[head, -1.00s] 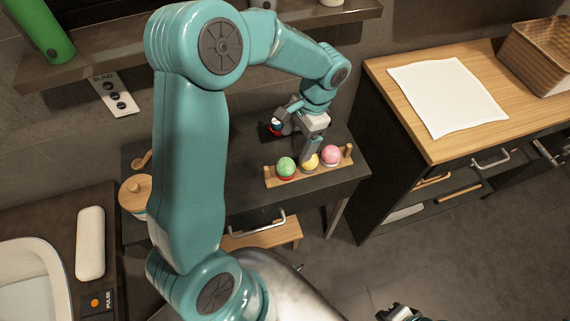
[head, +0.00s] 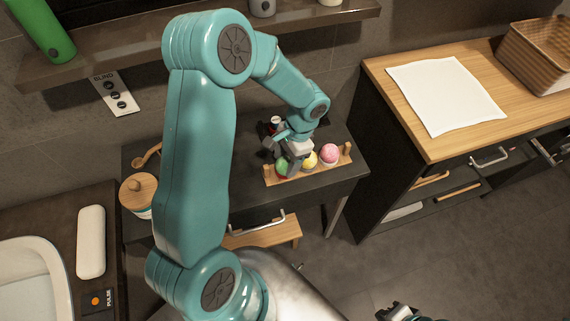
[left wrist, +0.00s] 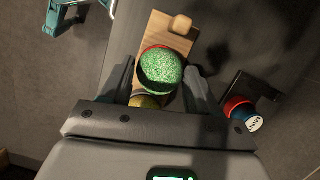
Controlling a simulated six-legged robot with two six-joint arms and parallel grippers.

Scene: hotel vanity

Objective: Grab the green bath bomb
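The green bath bomb (head: 282,167) sits at the left end of a wooden rack (head: 312,171), partly hidden by my gripper in the head view. In the left wrist view the green bath bomb (left wrist: 161,70) lies between the fingers of my left gripper (left wrist: 160,78), with dark gaps on both sides. My left gripper (head: 283,158) is open over it. A yellow bath bomb (head: 310,159) and a pink one (head: 329,153) sit to its right on the rack. My right gripper (head: 398,312) shows only partly at the bottom edge; its fingers are unclear.
The rack stands on a dark vanity table (head: 245,187). A small dark item with a red and blue cap (left wrist: 240,113) lies beside the rack. A lidded jar (head: 137,195) stands at the table's left. A white cloth (head: 446,95) lies on the right cabinet.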

